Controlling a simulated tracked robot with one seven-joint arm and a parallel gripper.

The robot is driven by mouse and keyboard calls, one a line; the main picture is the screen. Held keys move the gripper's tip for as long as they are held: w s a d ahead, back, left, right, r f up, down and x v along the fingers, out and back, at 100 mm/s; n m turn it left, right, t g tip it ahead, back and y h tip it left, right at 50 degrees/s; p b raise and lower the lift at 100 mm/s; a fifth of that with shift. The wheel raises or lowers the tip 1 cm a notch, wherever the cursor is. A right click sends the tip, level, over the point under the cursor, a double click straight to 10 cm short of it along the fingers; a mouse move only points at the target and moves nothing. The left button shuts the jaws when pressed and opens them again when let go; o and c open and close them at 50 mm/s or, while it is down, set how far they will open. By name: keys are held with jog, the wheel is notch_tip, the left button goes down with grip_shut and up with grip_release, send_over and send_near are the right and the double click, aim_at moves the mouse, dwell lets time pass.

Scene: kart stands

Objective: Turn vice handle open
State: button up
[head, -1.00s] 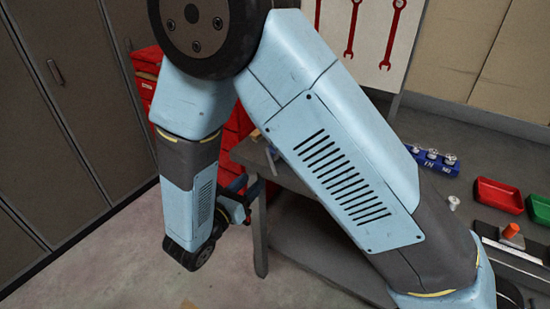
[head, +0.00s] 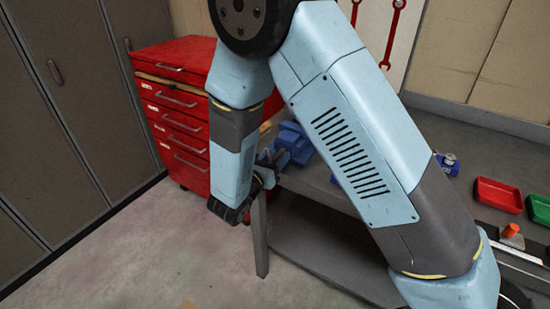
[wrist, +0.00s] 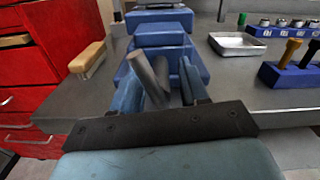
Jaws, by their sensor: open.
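The blue vice (wrist: 160,35) sits on the edge of the grey workbench, ahead of my gripper in the wrist view. In the head view the vice (head: 293,140) shows partly behind my arm. A grey metal bar, the vice handle (wrist: 145,75), stands tilted in front of the vice body. My gripper (wrist: 160,85) is open at the front of the vice, with the bar showing between its two blue fingers. I cannot tell whether either finger touches the bar. In the head view my gripper (head: 272,163) is small, near the bench corner.
A wooden-backed brush (wrist: 87,58) lies left of the vice. A metal tray (wrist: 237,44) and a blue tool holder (wrist: 290,76) stand to the right. A red drawer cabinet (head: 175,115) is at the left. Red (head: 498,194) and green (head: 540,208) bins are on the bench's right.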

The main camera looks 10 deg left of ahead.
grip_shut()
dwell(0.4)
dwell(0.4)
jog(key=m, duration=1.6)
jog(key=shift+m, duration=0.4)
jog(key=m, duration=0.4)
jog(key=shift+f+m, duration=0.15)
jog(key=shift+m, duration=0.15)
jog(key=shift+d, duration=0.1)
